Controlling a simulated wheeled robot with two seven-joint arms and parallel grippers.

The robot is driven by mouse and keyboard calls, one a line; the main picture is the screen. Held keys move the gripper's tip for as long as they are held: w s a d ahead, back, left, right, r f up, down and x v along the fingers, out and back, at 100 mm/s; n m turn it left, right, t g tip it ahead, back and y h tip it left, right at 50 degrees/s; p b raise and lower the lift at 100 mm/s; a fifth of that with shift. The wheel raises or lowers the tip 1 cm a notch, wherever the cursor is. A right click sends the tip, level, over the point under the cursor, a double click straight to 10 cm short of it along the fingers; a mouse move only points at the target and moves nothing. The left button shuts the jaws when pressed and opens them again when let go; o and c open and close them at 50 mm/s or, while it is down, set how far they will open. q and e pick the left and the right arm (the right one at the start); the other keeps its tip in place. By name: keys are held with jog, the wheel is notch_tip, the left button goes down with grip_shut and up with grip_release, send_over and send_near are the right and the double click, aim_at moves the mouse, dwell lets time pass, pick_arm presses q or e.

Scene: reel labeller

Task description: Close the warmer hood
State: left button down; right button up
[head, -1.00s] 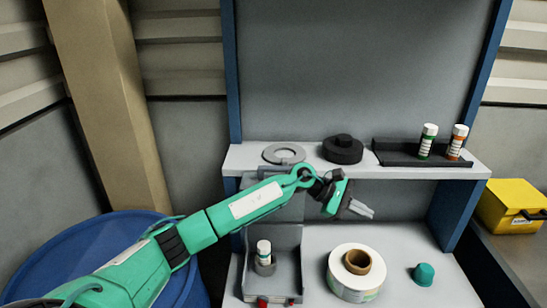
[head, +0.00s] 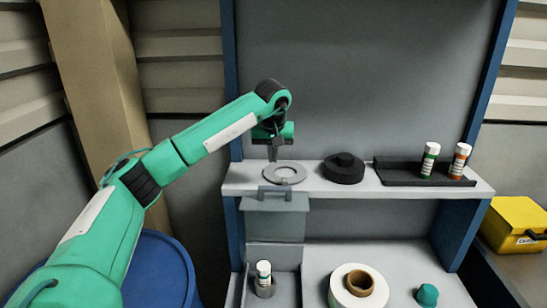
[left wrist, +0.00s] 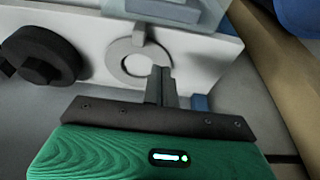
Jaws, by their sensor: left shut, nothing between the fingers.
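The warmer hood (head: 275,222) is a grey, see-through panel with a dark handle (head: 281,191) at its top. It stands raised above the open warmer (head: 287,283), in which a white-capped bottle (head: 264,275) stands upright. In the left wrist view part of the hood (left wrist: 168,10) shows at the top edge. My left gripper (head: 273,157) is shut and empty, pointing down just above and behind the shelf's grey ring, apart from the hood handle. Its closed fingers (left wrist: 161,85) also show in the left wrist view. My right gripper is out of view.
The shelf (head: 320,188) carries a flat grey ring (head: 285,174), a black round weight (head: 344,168) and a dark tray (head: 400,172) with two bottles. Below are a label reel (head: 345,293) and a green cap (head: 427,294). A yellow box (head: 515,222) stands right.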

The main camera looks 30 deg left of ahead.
pick_arm(q)
jog(key=p, duration=0.3)
send_over(272, 196)
jog(key=w+a, duration=0.2)
jog(key=w, duration=0.2)
notch_tip(272, 196, down, 7)
jog(key=shift+s+r, duration=0.1)
jog(key=shift+s, duration=0.05)
jog(key=shift+s+d, duration=0.15)
jog(key=shift+s, duration=0.1)
jog(key=shift+s+d+p, duration=0.35)
jog(key=shift+s, duration=0.25)
jog(key=shift+s+d+p, duration=0.35)
jog(key=shift+s, duration=0.25)
jog(key=shift+s+d, duration=0.2)
jog(key=shift+s, duration=0.05)
jog(key=shift+f, duration=0.2)
